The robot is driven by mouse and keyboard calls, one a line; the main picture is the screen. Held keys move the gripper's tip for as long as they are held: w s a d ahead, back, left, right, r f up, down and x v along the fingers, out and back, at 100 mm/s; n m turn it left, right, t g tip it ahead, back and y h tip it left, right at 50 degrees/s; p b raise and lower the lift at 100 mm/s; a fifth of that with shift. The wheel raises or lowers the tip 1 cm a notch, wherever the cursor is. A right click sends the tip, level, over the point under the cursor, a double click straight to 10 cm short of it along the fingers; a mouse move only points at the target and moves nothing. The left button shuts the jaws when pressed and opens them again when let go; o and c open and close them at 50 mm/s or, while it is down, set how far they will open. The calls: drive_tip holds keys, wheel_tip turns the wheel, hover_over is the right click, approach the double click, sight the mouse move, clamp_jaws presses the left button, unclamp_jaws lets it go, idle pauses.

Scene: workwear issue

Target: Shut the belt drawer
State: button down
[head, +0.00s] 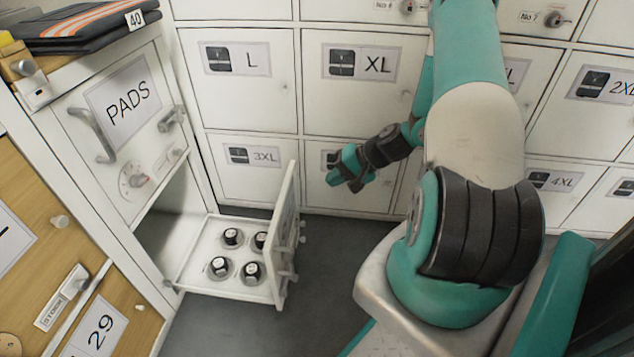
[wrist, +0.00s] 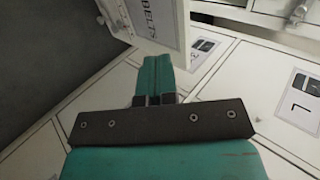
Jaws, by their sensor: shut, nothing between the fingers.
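The belt drawer (head: 212,258) stands pulled out of the white cabinet at the lower left in the head view. Several small dark round items with white tops sit in its holders. Its front panel (head: 288,240) is seen nearly edge-on, with handles on its outer side. In the wrist view the panel (wrist: 158,22) shows the label BELTS at the top. My gripper (head: 342,168) is shut and empty, to the right of the drawer front and apart from it in the head view. In the wrist view its closed fingers (wrist: 153,75) point toward the panel's lower edge; I cannot tell whether they touch.
The PADS door (head: 121,102) with its handle is above the drawer. Folded dark clothing (head: 85,25) lies on the cabinet top. Grey floor (head: 330,260) is clear right of the drawer.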

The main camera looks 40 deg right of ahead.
sight(286, 196)
drive_tip(key=b+x, duration=0.1)
drive_tip(key=x, duration=0.2)
drive_tip(key=r+b+x, duration=0.1)
drive_tip(key=b+x, duration=0.1)
drive_tip(key=x, duration=0.2)
drive_tip(key=w+b+x, duration=0.1)
drive_tip(key=x, duration=0.2)
drive_tip(key=shift+w+a+f+b, duration=0.15)
drive_tip(key=shift+a+b, duration=0.15)
drive_tip(key=shift+a, duration=0.3)
drive_tip(key=shift+w+a, duration=0.4)
drive_tip(key=shift+w, duration=0.1)
